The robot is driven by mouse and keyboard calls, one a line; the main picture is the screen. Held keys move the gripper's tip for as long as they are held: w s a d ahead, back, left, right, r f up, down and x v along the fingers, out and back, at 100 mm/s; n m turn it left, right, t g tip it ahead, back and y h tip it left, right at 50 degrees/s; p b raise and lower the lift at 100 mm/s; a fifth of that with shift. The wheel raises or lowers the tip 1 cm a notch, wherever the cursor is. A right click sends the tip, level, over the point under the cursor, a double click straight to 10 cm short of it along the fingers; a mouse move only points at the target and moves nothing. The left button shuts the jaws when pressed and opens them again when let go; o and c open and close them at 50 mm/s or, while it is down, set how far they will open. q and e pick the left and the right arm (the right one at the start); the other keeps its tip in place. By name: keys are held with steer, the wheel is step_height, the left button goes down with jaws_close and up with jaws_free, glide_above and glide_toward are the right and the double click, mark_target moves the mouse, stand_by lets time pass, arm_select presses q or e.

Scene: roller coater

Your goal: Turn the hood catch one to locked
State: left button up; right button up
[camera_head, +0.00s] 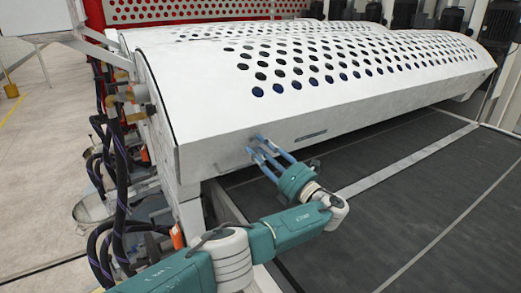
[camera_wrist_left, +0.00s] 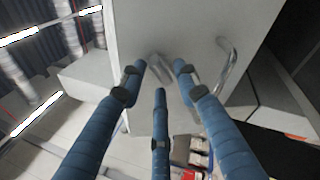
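The white perforated hood (camera_head: 330,75) is down over the machine. My left gripper (camera_head: 261,147), with three blue fingers, is at the hood's front panel, near its left end. In the left wrist view, a small grey metal piece, apparently the hood catch (camera_wrist_left: 158,68), is on the panel between the tips of my left gripper (camera_wrist_left: 159,78). The fingers are apart, and I cannot tell whether they touch it. In the head view the fingers cover that spot, and the catch's setting cannot be read. My right gripper is not in view.
A metal bar handle (camera_wrist_left: 229,66) stands out from the panel beside the fingers; it also shows in the head view (camera_head: 312,135). A dark conveyor belt (camera_head: 430,185) runs below the hood. Black hoses (camera_head: 118,165) hang at the machine's left end.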

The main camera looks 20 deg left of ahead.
arm_select(q)
jaws_close()
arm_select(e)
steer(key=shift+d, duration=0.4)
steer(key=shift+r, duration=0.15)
arm_select(q)
steer(key=n+p, duration=0.1)
steer(key=p, duration=0.1)
steer(key=shift+s+r+n+h+p, duration=0.1)
steer(key=shift+r+n+h+p, duration=0.05)
steer(key=shift+n+h+p, duration=0.2)
steer(key=shift+a+n+t+h+p, duration=0.1)
steer(key=shift+n+t+h+p, duration=0.3)
steer(key=shift+n+p, duration=0.6)
steer(key=shift+f+n+t+h+p, duration=0.2)
steer(key=shift+n+t+h+p, duration=0.2)
steer(key=shift+n+p, duration=0.35)
steer(key=shift+s+a+f+n+h, duration=0.15)
steer(key=shift+n+h, duration=0.1)
steer(key=shift+n, duration=0.65)
steer(key=shift+n+t, duration=0.4)
steer(key=shift+t, duration=0.1)
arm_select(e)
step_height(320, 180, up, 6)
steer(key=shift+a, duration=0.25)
